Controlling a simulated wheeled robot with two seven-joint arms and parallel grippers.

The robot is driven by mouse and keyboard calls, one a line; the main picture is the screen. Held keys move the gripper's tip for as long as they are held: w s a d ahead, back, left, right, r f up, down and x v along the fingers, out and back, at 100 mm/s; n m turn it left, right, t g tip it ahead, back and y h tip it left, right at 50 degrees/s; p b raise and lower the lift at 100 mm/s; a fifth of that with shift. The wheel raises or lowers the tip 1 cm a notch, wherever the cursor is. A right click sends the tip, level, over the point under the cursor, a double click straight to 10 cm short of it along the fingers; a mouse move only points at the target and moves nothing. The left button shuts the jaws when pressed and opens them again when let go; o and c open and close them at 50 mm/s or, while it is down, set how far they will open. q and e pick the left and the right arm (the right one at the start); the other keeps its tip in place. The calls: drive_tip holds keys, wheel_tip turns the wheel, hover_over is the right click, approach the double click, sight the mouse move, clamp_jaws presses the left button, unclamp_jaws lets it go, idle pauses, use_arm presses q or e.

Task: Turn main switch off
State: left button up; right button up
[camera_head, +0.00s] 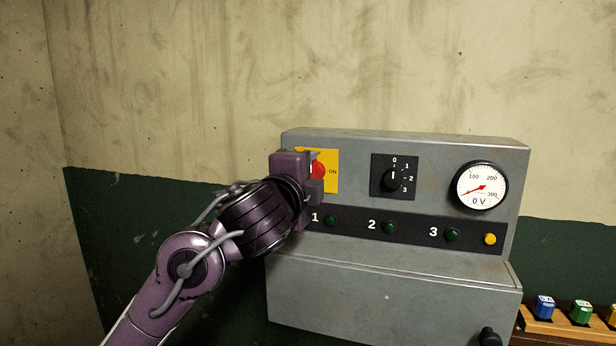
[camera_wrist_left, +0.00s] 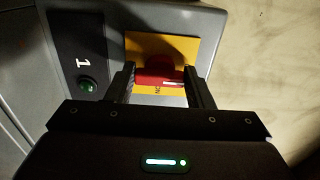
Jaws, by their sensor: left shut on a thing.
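The main switch has a red handle (camera_head: 318,170) on a yellow plate (camera_head: 331,184) at the upper left of the grey control box (camera_head: 400,285). The word ON is printed to the right of the handle in the head view. My left gripper (camera_head: 314,173) is at the switch and partly hides it. In the left wrist view, the red handle (camera_wrist_left: 157,77) lies between the two fingers of my left gripper (camera_wrist_left: 161,88), which is shut on it. A white mark shows on the handle. My right gripper is not in view.
A black rotary selector (camera_head: 392,178) points up to 0, and a gauge (camera_head: 481,187) reads 0 V. Numbered green lamps (camera_head: 390,227) and a yellow lamp (camera_head: 490,239) run below. Coloured blocks (camera_head: 581,311) stand on a wooden rack at lower right.

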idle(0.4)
use_arm(q)
drive_tip(key=o, duration=1)
drive_tip(key=shift+c, duration=0.2)
drive_tip(key=shift+s, duration=0.1)
drive_tip(key=v, duration=0.7)
drive_tip(key=shift+s+a+b, duration=0.15)
drive_tip(key=shift+s+b, duration=0.15)
drive_tip(key=shift+b, duration=0.05)
